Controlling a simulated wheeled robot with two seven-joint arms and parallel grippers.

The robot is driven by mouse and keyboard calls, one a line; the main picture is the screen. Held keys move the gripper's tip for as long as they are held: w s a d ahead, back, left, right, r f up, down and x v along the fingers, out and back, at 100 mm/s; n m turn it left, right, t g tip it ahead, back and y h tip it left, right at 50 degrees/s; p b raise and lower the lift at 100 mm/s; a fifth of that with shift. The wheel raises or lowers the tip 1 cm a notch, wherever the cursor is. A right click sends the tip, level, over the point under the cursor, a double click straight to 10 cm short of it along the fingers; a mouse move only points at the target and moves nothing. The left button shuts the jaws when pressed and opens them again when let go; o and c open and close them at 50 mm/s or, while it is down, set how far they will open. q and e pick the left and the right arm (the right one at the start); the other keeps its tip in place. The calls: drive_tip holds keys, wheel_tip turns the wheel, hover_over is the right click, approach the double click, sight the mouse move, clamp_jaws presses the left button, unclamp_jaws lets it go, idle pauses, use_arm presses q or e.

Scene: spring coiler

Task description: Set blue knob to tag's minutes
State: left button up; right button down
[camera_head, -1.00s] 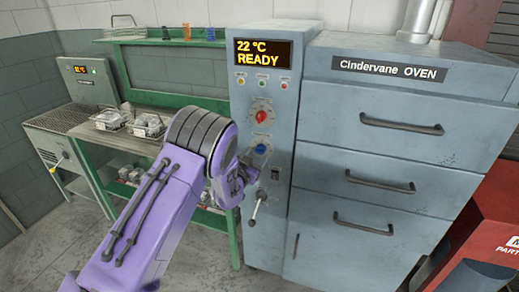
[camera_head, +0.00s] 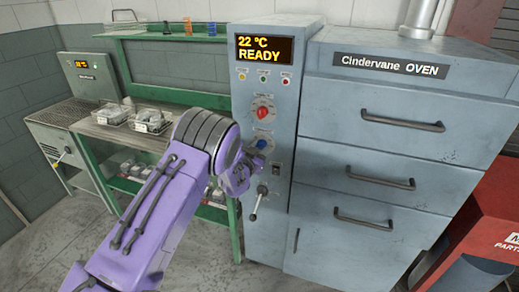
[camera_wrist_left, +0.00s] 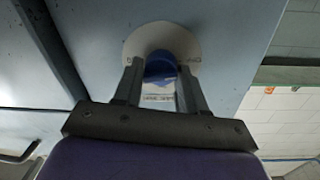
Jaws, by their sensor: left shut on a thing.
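The blue knob (camera_head: 261,143) sits on the oven's control column, below the red knob (camera_head: 263,113). In the left wrist view the blue knob (camera_wrist_left: 160,66) stands on a pale round dial (camera_wrist_left: 162,37). My left gripper (camera_head: 258,150) is at the blue knob, and in the left wrist view its two fingers (camera_wrist_left: 159,75) lie one on each side of it, shut on it. The fingers hide part of the dial, and I cannot read its marks. A tag with minutes cannot be made out. My right gripper is not in view.
The display (camera_head: 264,50) reads 22 °C READY. A lever (camera_head: 257,203) sticks out below the blue knob. The oven (camera_head: 395,130) with its handles stands to the right. A green bench (camera_head: 128,139) with wire baskets (camera_head: 150,121) stands to the left.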

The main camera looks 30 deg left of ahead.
use_arm(q)
drive_tip(key=m+b, duration=0.4)
drive_tip(key=m, duration=0.1)
drive_tip(key=shift+d+f, duration=0.1)
drive_tip(key=shift+f, duration=0.05)
drive_tip(key=shift+r+m+g+b, duration=0.2)
drive_tip(key=shift+m+g+b, duration=0.2)
drive_tip(key=shift+m+b, duration=1.5)
drive_tip(key=shift+m, duration=0.3)
drive_tip(key=o, duration=1)
